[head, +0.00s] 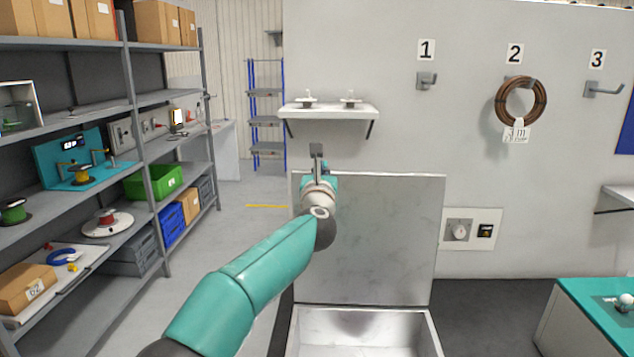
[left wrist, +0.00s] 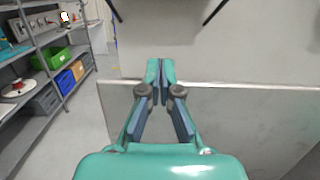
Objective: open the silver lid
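The silver lid (head: 390,240) stands upright at the back of an open silver box (head: 365,325), whose inside shows at the bottom of the head view. My left gripper (head: 317,152) is at the lid's upper left edge in the head view and hides part of it. In the left wrist view the fingers of my left gripper (left wrist: 160,68) meet at their tips with nothing between them. The lid (left wrist: 245,110) lies beyond the fingers there. I cannot tell whether the gripper touches it. My right gripper is in neither view.
A shelf rack (head: 130,110) with boxes and reels stands at the left. A small wall shelf (head: 330,111) hangs above the lid. A brown cable coil (head: 545,101) hangs on the wall. A teal-topped bench (head: 590,300) stands at lower right.

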